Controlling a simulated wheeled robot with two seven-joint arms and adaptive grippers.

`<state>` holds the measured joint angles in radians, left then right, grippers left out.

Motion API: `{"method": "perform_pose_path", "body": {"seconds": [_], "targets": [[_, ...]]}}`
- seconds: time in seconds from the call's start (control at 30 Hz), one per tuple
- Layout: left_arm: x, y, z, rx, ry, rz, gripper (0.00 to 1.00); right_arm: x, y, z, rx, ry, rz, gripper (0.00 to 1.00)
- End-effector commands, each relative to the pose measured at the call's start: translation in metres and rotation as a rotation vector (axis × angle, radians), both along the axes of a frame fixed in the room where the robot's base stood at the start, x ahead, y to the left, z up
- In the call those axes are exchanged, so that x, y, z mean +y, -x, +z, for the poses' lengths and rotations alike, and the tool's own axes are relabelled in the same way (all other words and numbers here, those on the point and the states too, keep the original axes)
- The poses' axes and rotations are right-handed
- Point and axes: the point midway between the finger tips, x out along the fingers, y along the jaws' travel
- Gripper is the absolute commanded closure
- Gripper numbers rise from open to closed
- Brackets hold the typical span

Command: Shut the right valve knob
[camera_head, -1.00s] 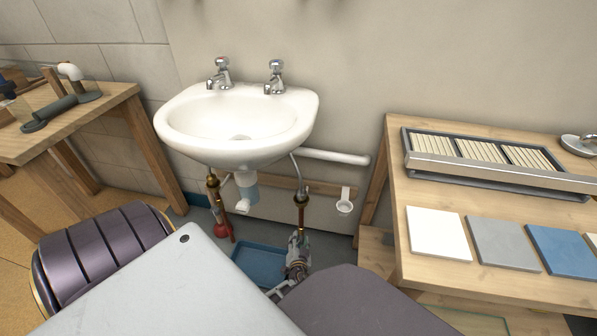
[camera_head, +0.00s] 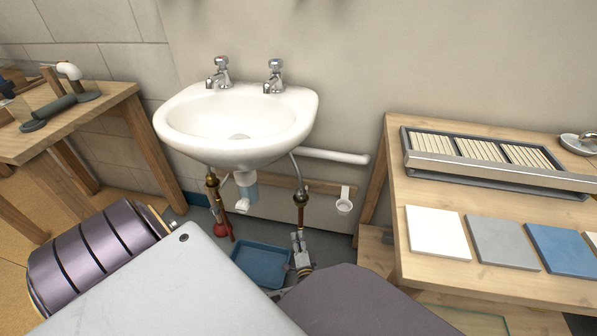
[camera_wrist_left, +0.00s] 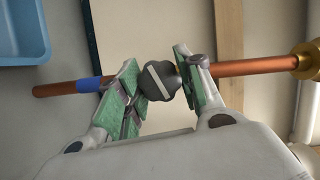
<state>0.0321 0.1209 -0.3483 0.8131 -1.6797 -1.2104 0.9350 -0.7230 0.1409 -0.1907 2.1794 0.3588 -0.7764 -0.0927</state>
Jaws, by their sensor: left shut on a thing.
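The right valve knob (camera_wrist_left: 157,79) is dark grey and lobed, with a pale stripe that runs across its copper pipe (camera_wrist_left: 60,88). In the left wrist view it sits between the green-padded fingers of my left gripper (camera_wrist_left: 158,84), which is shut on it. In the head view my left gripper (camera_head: 299,243) is low under the right side of the sink, at the right copper pipe (camera_head: 301,217); the knob is hidden there. My right gripper is not in view.
A white sink (camera_head: 238,130) hangs above. A blue tray (camera_head: 262,263) lies on the floor beside my gripper. A red knob (camera_head: 221,229) is on the left pipe. A wooden bench (camera_head: 400,180) with tiles stands at right, another table (camera_head: 110,110) at left.

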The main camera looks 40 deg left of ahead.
Motion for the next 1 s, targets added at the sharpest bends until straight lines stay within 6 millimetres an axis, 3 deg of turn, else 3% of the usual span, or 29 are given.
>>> {"method": "perform_pose_path", "body": {"seconds": [1.0], "targets": [[-0.0004, -0.0002, -0.0014, 0.191, -0.344, -0.001, 0.88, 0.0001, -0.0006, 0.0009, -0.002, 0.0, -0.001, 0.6]]}}
